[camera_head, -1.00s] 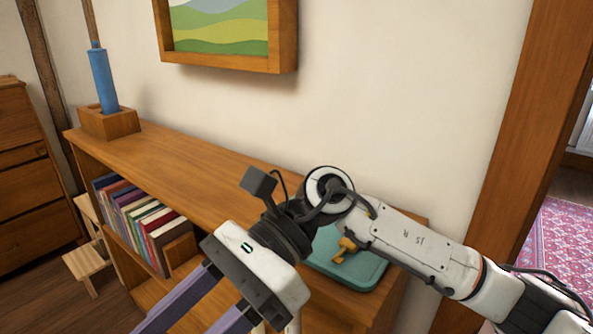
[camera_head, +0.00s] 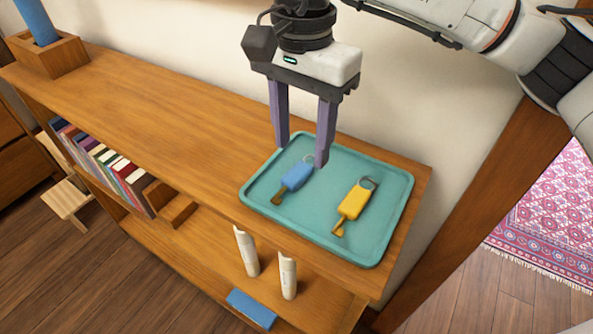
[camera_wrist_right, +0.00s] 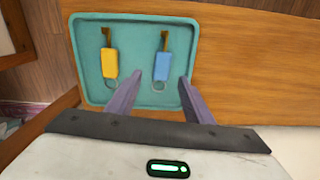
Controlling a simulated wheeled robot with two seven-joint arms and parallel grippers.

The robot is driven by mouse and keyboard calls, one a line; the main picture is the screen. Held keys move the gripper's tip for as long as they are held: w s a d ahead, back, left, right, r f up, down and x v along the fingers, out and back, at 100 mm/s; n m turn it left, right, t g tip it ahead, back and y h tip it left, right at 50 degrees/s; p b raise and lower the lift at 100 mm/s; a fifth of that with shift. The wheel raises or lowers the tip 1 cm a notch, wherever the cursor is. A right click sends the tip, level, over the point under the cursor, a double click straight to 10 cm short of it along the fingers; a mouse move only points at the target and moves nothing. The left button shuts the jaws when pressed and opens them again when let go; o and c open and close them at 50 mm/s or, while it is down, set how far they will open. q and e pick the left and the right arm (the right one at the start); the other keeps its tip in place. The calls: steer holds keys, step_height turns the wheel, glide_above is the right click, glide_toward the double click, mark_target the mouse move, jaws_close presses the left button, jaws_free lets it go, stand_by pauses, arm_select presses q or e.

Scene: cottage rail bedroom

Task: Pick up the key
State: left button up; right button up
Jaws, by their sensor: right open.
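A blue key (camera_head: 297,175) and a yellow key (camera_head: 356,202), each with a metal ring, lie apart on a teal tray (camera_head: 332,247) on the wooden shelf top. My right gripper (camera_head: 301,153) is open and empty, pointing down over the tray's far side, close to the blue key's ring end. In the right wrist view, the blue key (camera_wrist_right: 162,66) shows between the fingertips (camera_wrist_right: 160,78) and the yellow key (camera_wrist_right: 110,63) lies left of them. How high the tips are above the tray is hard to tell. My left gripper is not in view.
The bookcase top (camera_head: 150,120) left of the tray is clear up to a wooden holder (camera_head: 47,55) with a blue object. The wall stands close behind. Two pale upright objects (camera_head: 246,252) and a blue flat item (camera_head: 251,309) show below the tray. Books (camera_head: 105,165) fill the shelf's left.

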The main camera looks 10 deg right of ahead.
mark_target(298, 171)
steer(key=f, duration=0.4)
steer(key=shift+s+a+f+p, duration=0.1)
steer(key=shift+a+f+p, duration=0.15)
steer(key=shift+f+p, duration=0.15)
steer(key=shift+r, duration=0.1)
steer(key=c, duration=1.1)
